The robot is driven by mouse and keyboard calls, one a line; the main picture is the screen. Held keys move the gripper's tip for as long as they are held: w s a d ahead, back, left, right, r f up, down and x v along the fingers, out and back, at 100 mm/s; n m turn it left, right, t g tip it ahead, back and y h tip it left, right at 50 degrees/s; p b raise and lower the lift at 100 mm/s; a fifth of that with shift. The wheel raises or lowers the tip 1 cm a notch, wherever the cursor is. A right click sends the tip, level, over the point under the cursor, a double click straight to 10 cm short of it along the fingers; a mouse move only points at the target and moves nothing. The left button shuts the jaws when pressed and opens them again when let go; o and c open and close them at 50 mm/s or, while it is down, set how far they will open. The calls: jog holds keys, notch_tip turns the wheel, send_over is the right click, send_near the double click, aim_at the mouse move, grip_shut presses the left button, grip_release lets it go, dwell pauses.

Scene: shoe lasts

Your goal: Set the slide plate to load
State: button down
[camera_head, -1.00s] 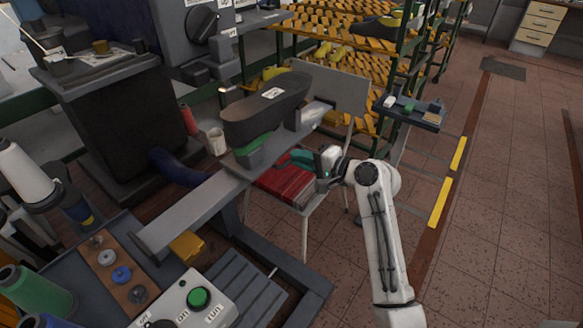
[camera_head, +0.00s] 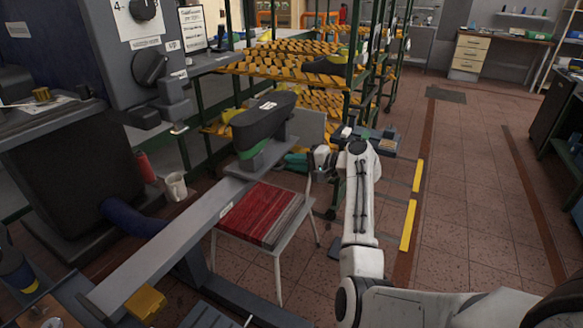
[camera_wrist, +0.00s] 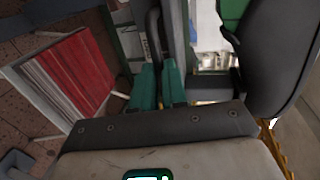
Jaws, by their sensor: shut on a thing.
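The slide plate (camera_head: 264,122) is a long dark, rounded plate with a small white label, on a green block at the far part of a long grey rail (camera_head: 170,235). In the wrist view, its dark side (camera_wrist: 283,60) fills the right. My gripper (camera_head: 292,160) is beside the rail, just right of the plate. Its teal fingers (camera_wrist: 158,80) are closed together around a dark upright bar, which looks like the slide plate's handle (camera_wrist: 153,35). The grip point is partly hidden by the fingers. I cannot read a load mark.
A white-legged chair with a red striped seat (camera_head: 262,213) stands right of the rail. A white mug (camera_head: 175,187) is left of it. A shelf rack (camera_head: 300,70) stands behind. A small tray (camera_head: 375,140) is by my arm. The tiled floor to the right is open.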

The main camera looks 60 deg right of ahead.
jog(key=shift+d, duration=0.2)
jog(key=c, duration=1.3)
grip_release()
jog(key=shift+d, duration=0.2)
jog(key=shift+c, duration=0.2)
jog(key=shift+o, duration=0.9)
jog(key=shift+a, duration=0.1)
jog(key=v, duration=1)
jog(key=shift+s, duration=0.4)
